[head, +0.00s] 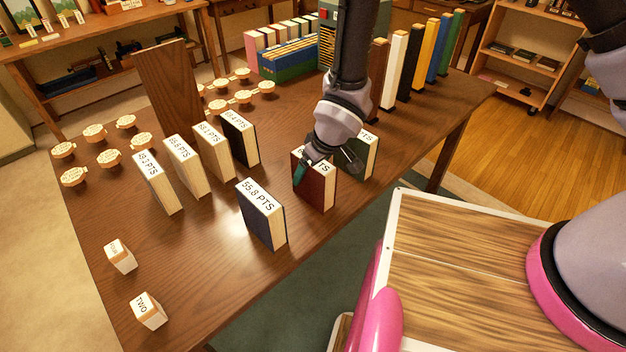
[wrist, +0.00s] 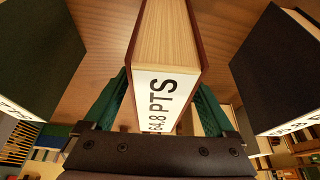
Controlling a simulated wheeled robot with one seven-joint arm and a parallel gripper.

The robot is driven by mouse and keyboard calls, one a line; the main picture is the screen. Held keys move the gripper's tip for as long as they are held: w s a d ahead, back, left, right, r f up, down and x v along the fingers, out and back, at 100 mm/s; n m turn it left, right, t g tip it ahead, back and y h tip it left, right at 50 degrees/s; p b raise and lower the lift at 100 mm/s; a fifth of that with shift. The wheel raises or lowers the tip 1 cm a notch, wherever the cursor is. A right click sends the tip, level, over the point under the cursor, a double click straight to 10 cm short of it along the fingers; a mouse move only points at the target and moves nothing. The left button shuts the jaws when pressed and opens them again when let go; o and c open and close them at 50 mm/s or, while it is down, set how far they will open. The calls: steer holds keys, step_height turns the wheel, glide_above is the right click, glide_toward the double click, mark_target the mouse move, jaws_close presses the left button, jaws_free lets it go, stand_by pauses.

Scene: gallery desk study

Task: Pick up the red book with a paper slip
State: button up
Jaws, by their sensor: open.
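The red book (head: 318,188) stands upright near the front edge of the wooden desk. A white label ending in "PTS" covers its top. My gripper (head: 325,168) is over this book from above and partly hides its top. In the wrist view my gripper (wrist: 160,85) is open, with one green finger on each side of the red book (wrist: 165,45). The book's pale page block and printed label lie between the fingers. The left finger looks very close to the book; I cannot tell whether either touches.
A dark green book (head: 365,158) stands close on the right and a navy book (head: 262,215) on the left. Several labelled books, including a black one (head: 240,138), stand behind. A tall brown board (head: 165,80) and a row of coloured binders (head: 437,50) stand farther back.

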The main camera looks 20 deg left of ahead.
steer(key=shift+w+a+f, duration=0.15)
steer(key=shift+f, duration=0.3)
steer(key=shift+f, duration=0.2)
stand_by(0.4)
jaws_close()
